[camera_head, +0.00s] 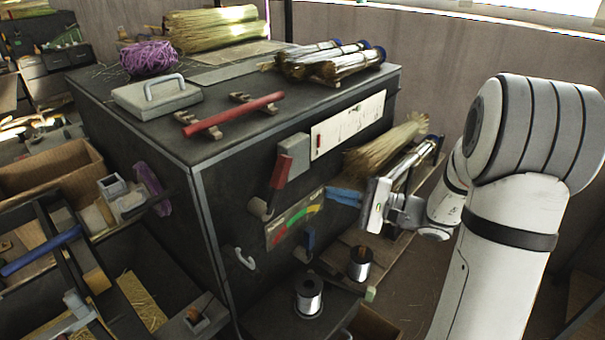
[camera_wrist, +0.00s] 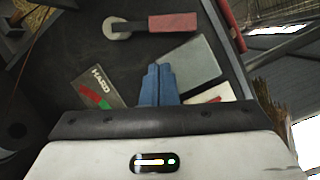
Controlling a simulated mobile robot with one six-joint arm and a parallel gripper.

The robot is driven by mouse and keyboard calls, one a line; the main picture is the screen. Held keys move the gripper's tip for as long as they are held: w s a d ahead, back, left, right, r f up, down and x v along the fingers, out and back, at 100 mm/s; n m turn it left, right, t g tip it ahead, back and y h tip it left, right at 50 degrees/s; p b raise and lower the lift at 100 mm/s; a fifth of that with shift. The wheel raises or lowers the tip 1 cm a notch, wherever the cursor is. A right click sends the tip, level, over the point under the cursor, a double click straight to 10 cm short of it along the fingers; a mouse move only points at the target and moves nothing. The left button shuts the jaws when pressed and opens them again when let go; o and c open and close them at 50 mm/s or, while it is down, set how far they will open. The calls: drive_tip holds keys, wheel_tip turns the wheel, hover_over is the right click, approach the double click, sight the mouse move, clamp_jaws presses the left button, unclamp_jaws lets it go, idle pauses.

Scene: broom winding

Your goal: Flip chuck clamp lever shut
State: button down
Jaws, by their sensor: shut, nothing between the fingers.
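The red-handled lever (camera_head: 281,171) is on the dark front face of the machine, its handle pointing up and slightly right from a pale round pivot (camera_head: 260,209) toward a grey block (camera_head: 296,150). In the wrist view the lever (camera_wrist: 172,23) lies across the top, beyond my fingertips, with the grey block (camera_wrist: 192,62) between them to the right. My gripper (camera_head: 331,193) has blue fingers, shut together and empty, in front of the panel right of the lever. The fingers (camera_wrist: 158,70) show apart from the lever. No label marks this lever as the clamp.
A coloured gauge (camera_head: 294,218) sits below the lever, beside a blue switch (camera_head: 304,246) and a white hook (camera_head: 245,258). A red bar (camera_head: 232,115) lies on the machine top.

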drive_tip(key=d+t, duration=0.1)
drive_tip(key=w+m, duration=0.1)
drive_tip(key=w+d+t, duration=0.1)
drive_tip(key=shift+w+d+f+t, duration=0.15)
drive_tip(key=shift+d+f+t, duration=0.1)
drive_tip(key=shift+d+t, duration=0.1)
drive_tip(key=p+x, duration=0.2)
drive_tip(key=x, duration=0.7)
drive_tip(key=shift+a, duration=0.2)
drive_tip(key=a, duration=0.1)
drive_tip(key=s+a+r+p, duration=0.1)
drive_tip(key=s+a, duration=0.1)
drive_tip(key=shift+r+p, duration=0.3)
drive_tip(key=shift+r, duration=0.1)
